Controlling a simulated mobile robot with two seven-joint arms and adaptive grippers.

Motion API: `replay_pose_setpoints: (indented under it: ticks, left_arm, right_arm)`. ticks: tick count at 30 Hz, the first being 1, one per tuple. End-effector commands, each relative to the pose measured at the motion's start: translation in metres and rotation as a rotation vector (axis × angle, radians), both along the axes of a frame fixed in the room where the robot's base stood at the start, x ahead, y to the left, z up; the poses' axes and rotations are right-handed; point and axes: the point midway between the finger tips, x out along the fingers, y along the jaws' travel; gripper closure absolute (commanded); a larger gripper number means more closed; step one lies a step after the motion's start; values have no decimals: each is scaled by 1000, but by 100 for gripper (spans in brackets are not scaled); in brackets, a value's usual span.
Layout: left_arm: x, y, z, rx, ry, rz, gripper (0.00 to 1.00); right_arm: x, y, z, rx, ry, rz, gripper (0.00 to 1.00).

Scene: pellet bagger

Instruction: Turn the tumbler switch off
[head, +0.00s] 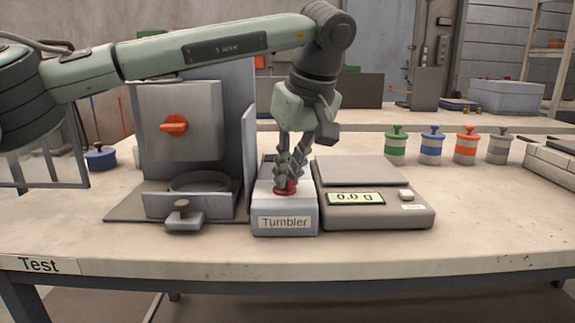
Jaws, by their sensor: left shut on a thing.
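The tumbler switch is a small light grey box (285,222) labelled "Tumbler" at its front, in the middle of the bench in the head view. A red knob (286,188) sits on its top. My left gripper (287,185) reaches down from above and is shut on the red knob, with its fingers hiding part of it. I cannot tell from this view which position the knob is in. My right gripper does not show.
A grey machine with an orange knob (174,124) stands just left of the switch. A scale (375,210) reading 0.0 stands close on its right. Several coloured weights with knobs, such as the green one (395,150), stand at the back right. The bench's front right is clear.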

Motion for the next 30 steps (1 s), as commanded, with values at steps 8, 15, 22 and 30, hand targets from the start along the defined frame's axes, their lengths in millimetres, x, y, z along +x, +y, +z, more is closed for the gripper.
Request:
replay_pose_setpoints:
  ticks: [8, 15, 22, 30]
  left_arm:
    - [0, -1, 0, -1, 2, 31, 100]
    - [0, -1, 0, -1, 2, 31, 100]
    - [0, -1, 0, -1, 2, 30, 70]
    - [0, -1, 0, -1, 1, 30, 69]
  right_arm:
    - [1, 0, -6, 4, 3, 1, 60]
    - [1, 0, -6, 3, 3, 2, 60]
    - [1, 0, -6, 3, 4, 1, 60]
    - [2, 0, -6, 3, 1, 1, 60]
